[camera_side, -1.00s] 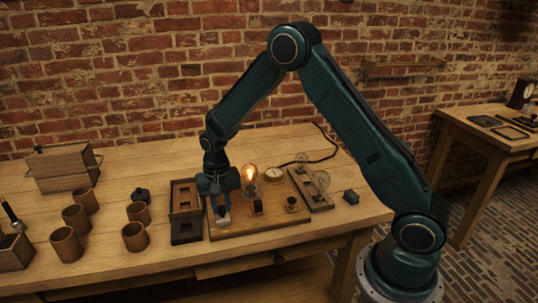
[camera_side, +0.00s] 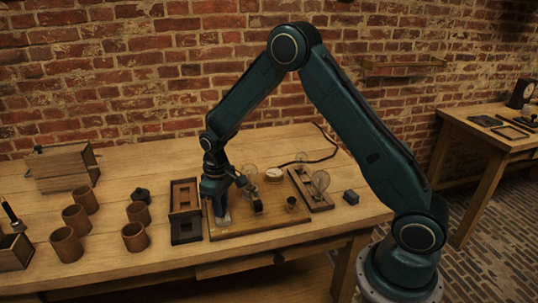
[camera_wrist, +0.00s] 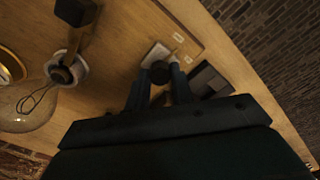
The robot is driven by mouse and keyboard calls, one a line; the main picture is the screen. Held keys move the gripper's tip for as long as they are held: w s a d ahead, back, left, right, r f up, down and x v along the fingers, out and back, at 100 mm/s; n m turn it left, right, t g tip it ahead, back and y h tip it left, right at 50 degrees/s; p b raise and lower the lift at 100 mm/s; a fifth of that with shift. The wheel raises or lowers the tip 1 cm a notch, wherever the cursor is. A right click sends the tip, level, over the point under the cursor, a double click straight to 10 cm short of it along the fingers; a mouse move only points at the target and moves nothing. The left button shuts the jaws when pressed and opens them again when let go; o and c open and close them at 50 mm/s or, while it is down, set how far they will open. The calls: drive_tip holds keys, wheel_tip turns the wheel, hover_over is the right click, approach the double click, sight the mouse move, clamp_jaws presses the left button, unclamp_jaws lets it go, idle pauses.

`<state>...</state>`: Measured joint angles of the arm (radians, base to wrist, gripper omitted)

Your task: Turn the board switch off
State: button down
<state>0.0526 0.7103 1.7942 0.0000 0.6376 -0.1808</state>
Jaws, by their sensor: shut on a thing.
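The switch is a pale plate with a dark round knob (camera_wrist: 160,70) at the front left of the wooden board (camera_side: 265,226). Its pale base (camera_side: 223,219) shows just under my gripper (camera_side: 219,207) in the side view. In the wrist view my gripper's two fingers (camera_wrist: 158,88) are on either side of the knob, shut on it. The fingers hide part of the knob, and its exact angle is hard to read. The glass bulb (camera_wrist: 32,100) on the board is dark; it also shows in the side view (camera_side: 249,173).
A dark wooden tray (camera_side: 185,197) stands left of the board. Several brown cups (camera_side: 135,237) and a box (camera_side: 62,168) are farther left. A holder with spare bulbs (camera_side: 314,190) lies at the right. A round gauge (camera_side: 275,174) is behind.

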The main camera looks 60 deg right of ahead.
drive_tip(key=shift+n, duration=0.5)
drive_tip(key=c, duration=1.2)
unclamp_jaws()
drive_tip(key=shift+r, duration=0.15)
wheel_tip(320, 180, up, 14)
drive_tip(key=shift+f, duration=0.2)
